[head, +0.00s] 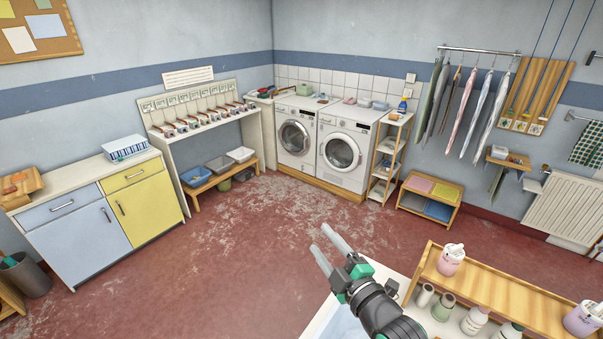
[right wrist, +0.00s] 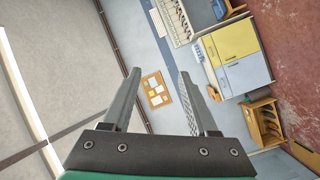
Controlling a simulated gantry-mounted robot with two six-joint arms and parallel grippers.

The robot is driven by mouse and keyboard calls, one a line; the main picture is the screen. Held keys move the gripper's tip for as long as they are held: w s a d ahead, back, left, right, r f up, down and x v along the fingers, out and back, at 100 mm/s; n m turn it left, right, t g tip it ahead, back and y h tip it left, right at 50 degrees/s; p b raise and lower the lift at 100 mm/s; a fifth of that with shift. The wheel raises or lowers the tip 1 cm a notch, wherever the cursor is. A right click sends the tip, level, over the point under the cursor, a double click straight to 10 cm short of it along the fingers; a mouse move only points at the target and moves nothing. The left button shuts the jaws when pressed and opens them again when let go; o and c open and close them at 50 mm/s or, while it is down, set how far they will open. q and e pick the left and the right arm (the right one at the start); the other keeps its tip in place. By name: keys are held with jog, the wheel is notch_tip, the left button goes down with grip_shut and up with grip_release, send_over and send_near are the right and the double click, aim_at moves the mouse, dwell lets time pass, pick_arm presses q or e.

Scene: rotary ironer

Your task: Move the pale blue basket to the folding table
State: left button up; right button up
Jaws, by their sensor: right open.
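My right gripper (head: 322,239) is in the lower middle of the head view, open and empty, its two fingers pointing up and left over the red floor. The right wrist view shows the same open fingers (right wrist: 158,75) with nothing between them. Several shallow bins sit on a low wooden bench, among them a blue one (head: 195,177) and a paler blue-grey one (head: 220,163). A blue-and-white patterned basket (head: 124,147) stands on the cabinet at left. I cannot tell which is the pale blue basket. I cannot identify the folding table for sure. My left gripper is not in view.
A white-edged pale surface (head: 333,322) lies below my right arm. A wooden shelf (head: 505,293) with bottles and tubs stands at the lower right. Two washers (head: 341,153) and a narrow rack (head: 389,160) line the back wall. The middle floor (head: 235,235) is clear.

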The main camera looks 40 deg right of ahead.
jog(key=a+r+m+t+y, duration=0.1)
jog(key=a+r+m+t, duration=0.2)
jog(key=r, duration=0.7)
jog(key=a+r+m+t+y, duration=0.1)
jog(key=a+r+t, duration=0.3)
jog(key=r, duration=0.6)
jog(key=s+a+r+m+t+y, duration=0.2)
jog(key=s+a+r, duration=0.2)
jog(key=r, duration=0.4)
jog(key=s+a+r+m+t+y, duration=0.1)
jog(key=s+a+r+m+y, duration=0.1)
jog(key=r, duration=0.7)
jog(key=s+a+y, duration=0.1)
jog(key=s+a, duration=0.1)
jog(key=a, duration=0.1)
jog(key=shift+s+a+t, duration=0.15)
jog(key=shift+s+t, duration=0.15)
jog(key=shift+t, duration=0.1)
